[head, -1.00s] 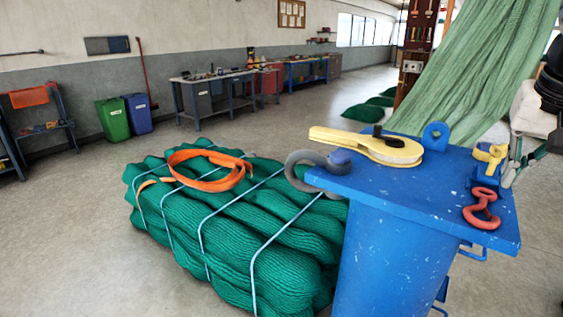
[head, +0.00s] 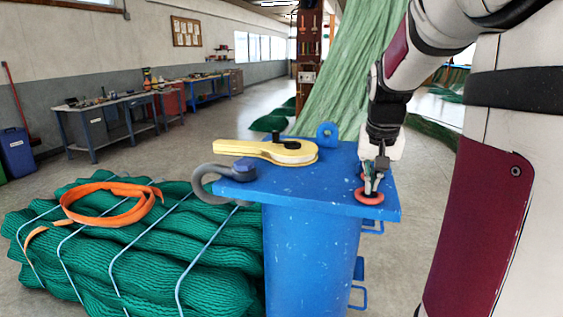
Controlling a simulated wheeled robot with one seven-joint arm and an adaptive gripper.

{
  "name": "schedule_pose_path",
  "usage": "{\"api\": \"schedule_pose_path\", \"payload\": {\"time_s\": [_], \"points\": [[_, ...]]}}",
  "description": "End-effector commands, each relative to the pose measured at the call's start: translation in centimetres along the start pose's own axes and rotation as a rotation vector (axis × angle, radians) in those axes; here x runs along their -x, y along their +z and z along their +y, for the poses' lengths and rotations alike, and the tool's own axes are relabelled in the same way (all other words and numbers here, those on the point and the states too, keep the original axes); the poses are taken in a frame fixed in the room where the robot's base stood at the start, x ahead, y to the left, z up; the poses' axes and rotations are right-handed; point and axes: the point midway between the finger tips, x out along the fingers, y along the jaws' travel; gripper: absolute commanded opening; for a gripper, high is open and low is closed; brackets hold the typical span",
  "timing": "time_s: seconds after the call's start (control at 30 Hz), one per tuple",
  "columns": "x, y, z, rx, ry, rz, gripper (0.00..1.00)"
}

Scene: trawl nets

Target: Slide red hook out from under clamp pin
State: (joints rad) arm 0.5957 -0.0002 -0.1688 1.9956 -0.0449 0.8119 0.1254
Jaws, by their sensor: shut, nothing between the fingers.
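The red hook (head: 369,198) lies on the right side of the blue table top (head: 300,187). Its front ring shows in the head view, and the rest is hidden behind my gripper. My gripper (head: 373,187) points down right over the hook, with its fingers shut and nothing held. I cannot tell whether the fingertips touch the hook.
A blue lug (head: 327,133) stands at the back. Bundled green net (head: 140,255) with an orange strap (head: 110,213) lies left.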

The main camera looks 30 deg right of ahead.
Motion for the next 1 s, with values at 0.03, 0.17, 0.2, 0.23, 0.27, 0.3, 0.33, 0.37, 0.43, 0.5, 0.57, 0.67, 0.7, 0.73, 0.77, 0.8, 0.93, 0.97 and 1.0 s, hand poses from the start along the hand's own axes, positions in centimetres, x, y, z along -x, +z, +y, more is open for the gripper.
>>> {"api": "schedule_pose_path", "payload": {"time_s": [0.03, 0.17, 0.2, 0.23, 0.27, 0.3, 0.33, 0.37, 0.43, 0.5, 0.57, 0.67, 0.7, 0.73, 0.77, 0.8, 0.93, 0.97, 1.0], "points": [[-0.4, 0.1, 0.0, 0.000, 0.000, -0.002, 0.00], [-0.8, 0.0, 0.0, 0.000, 0.000, 0.000, 0.00], [-0.9, 0.0, 0.0, 0.000, 0.000, 0.001, 0.00], [-0.9, 0.0, 0.0, 0.001, 0.000, 0.001, 0.00], [-0.9, 0.0, 0.0, 0.001, 0.000, 0.001, 0.00], [-0.9, 0.0, 0.0, 0.001, 0.000, 0.001, 0.00], [-0.9, 0.0, 0.0, 0.001, 0.000, 0.001, 0.00], [-0.9, 0.0, 0.0, 0.001, 0.000, 0.001, 0.00], [-0.9, 0.0, 0.0, 0.001, 0.000, 0.001, 0.00], [-0.8, 0.1, 0.0, 0.001, 0.000, 0.001, 0.00], [-0.6, 0.6, 0.0, 0.001, -0.001, 0.001, 0.00], [-0.1, 1.8, 0.0, 0.003, 0.000, 0.000, 0.00], [0.0, 2.3, 0.0, 0.003, 0.000, -0.002, 0.00], [0.0, 2.5, 0.1, 0.002, 0.000, -0.002, 0.00], [0.0, 2.5, 0.1, 0.001, 0.001, -0.002, 0.00], [0.0, 2.5, 0.0, 0.000, 0.001, -0.001, 0.00], [-0.1, 2.5, 0.0, 0.000, 0.001, -0.001, 0.00], [-0.1, 2.5, 0.0, 0.000, 0.001, -0.001, 0.00], [-0.1, 2.5, 0.0, 0.000, 0.001, -0.001, 0.00]]}}
